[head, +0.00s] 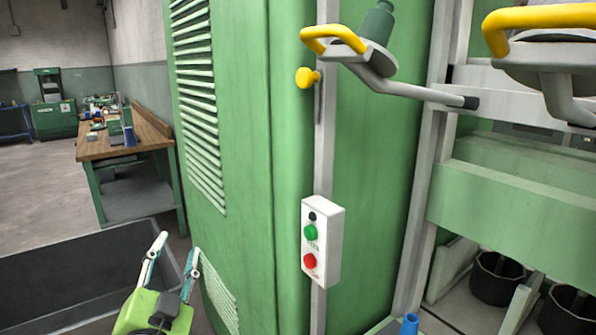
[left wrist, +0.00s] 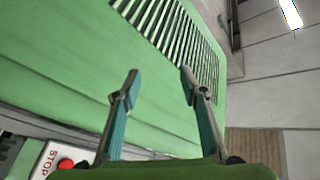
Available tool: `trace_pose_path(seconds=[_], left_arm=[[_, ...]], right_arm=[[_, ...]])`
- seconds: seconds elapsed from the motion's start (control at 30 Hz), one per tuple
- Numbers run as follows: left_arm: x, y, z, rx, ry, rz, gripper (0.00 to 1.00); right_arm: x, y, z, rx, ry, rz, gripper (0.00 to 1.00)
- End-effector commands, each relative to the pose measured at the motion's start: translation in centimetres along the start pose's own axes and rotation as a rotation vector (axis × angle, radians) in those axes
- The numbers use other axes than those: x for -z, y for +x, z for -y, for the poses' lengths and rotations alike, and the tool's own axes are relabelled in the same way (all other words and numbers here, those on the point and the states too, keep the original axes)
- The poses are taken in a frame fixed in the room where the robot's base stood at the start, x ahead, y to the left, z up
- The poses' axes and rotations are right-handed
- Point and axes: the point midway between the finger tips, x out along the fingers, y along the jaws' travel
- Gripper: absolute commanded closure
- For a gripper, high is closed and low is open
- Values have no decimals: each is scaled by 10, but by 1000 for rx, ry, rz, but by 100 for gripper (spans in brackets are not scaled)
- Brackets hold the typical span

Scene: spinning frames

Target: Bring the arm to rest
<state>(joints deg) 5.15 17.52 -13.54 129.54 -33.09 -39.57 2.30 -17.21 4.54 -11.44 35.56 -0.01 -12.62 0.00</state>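My left gripper (head: 174,254) is at the bottom left of the head view, in front of the green machine cabinet (head: 240,120). Its two fingers are spread apart with nothing between them. In the left wrist view the open gripper (left wrist: 158,85) points at the cabinet's green side and its slatted vent (left wrist: 175,35). I cannot tell from these views whether the fingertips touch the cabinet. My right gripper does not show in either view.
A white control box (head: 320,240) with green and red buttons is on the cabinet's edge, right of the gripper. Yellow-handled arms (head: 335,38) stick out at the upper right. A dark grey bin (head: 70,275) stands at left, with a workbench (head: 125,145) behind it.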

Motion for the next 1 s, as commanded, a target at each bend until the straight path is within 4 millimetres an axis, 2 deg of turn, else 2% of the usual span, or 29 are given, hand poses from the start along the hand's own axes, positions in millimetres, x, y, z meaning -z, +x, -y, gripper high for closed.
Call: trace_pose_path(seconds=[0.03,0.1,0.17,0.2,0.27,0.3,0.4,0.6,0.8,1.0], left_arm=[[-34,-16,-19,-52,-49,110,61],[-75,-41,-43,-119,-108,255,61],[-107,-68,-64,-178,-152,377,61],[-127,-87,-77,-218,-180,458,61],[-153,-119,-97,-278,-218,576,61],[-169,-143,-110,-320,-241,655,61],[-197,-201,-136,-418,-290,832,61],[-221,-299,-168,-577,-352,1096,61],[-224,-385,-184,-715,-392,1306,61],[-269,-382,-225,-723,-382,1324,61]], right_arm=[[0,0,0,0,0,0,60],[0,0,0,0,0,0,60],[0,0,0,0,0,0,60],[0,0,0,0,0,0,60],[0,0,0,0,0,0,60],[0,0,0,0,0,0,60],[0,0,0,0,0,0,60],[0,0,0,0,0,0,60],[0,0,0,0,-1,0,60],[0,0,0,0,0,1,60]])
